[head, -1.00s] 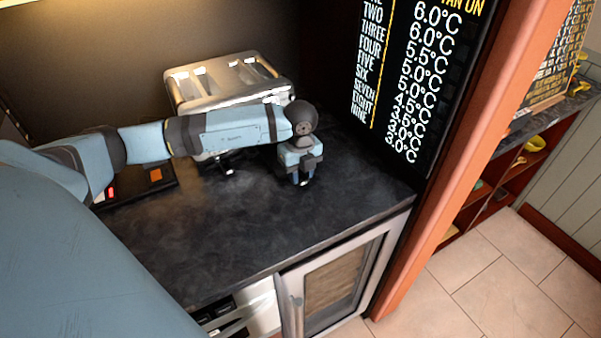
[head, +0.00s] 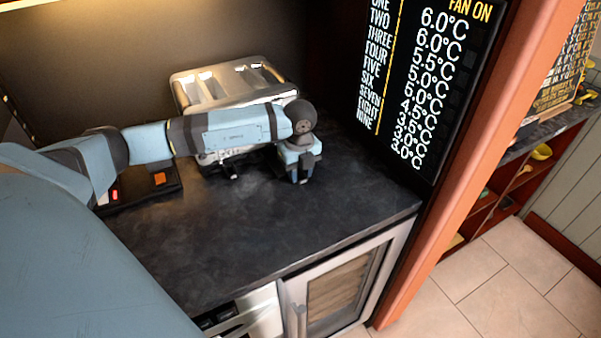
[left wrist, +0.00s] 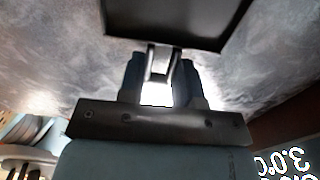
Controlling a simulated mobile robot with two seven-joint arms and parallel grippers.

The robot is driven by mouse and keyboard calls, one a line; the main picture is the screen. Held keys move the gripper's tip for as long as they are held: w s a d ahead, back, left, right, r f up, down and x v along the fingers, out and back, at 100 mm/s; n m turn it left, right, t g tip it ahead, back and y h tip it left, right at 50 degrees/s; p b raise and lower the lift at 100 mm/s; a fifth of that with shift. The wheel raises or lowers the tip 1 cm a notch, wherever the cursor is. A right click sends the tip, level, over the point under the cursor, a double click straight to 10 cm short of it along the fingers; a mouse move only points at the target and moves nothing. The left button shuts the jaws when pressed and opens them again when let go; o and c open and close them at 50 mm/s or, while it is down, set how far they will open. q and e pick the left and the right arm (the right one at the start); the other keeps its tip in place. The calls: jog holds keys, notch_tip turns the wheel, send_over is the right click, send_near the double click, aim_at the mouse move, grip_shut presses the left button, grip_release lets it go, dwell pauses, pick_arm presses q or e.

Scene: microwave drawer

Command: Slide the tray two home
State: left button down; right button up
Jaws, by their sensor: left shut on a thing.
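A silver appliance (head: 185,97) with several slots on top stands at the back of the dark counter. My left arm crosses in front of it and hides much of its front. No marking shows which part is tray two. My left gripper (head: 301,178) points down at the appliance's front right corner, low over the counter. In the left wrist view its fingers (left wrist: 160,80) are shut on a silver handle (left wrist: 160,58), which reaches toward a dark panel (left wrist: 175,20) at the top. A second silver handle (head: 233,174) sticks out at the appliance's front, left of the gripper. My right gripper is out of view.
A black pad with an orange button (head: 159,179) lies left of the appliance. A black display board (head: 425,80) stands at the right, beside an orange-brown post (head: 470,150). The front counter (head: 270,235) is clear. A glass-fronted door (head: 335,290) is below it.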

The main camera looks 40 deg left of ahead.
pick_arm(q)
jog(key=shift+a, duration=0.15)
jog(key=shift+w+a, duration=0.2)
jog(key=shift+a, duration=0.1)
jog(key=c, duration=0.7)
grip_release()
jog(key=shift+r, duration=0.1)
jog(key=shift+c, duration=0.2)
jog(key=shift+d, duration=0.15)
jog(key=shift+d+r+p, duration=0.25)
jog(key=shift+d+p, duration=0.05)
jog(key=shift+d, duration=0.7)
jog(key=shift+s+d+r+p, duration=0.3)
jog(key=shift+s+d+p, duration=0.1)
jog(key=shift+d, duration=0.55)
jog(key=shift+s+d+r+p, duration=0.3)
jog(key=shift+s+d+p, duration=0.15)
jog(key=shift+d, duration=0.55)
jog(key=shift+s+d+r+p, duration=0.3)
jog(key=shift+s+d+p, duration=0.1)
jog(key=shift+d, duration=0.55)
jog(key=shift+s+d+r, duration=0.1)
jog(key=shift+s+d, duration=0.05)
jog(key=shift+d, duration=0.15)
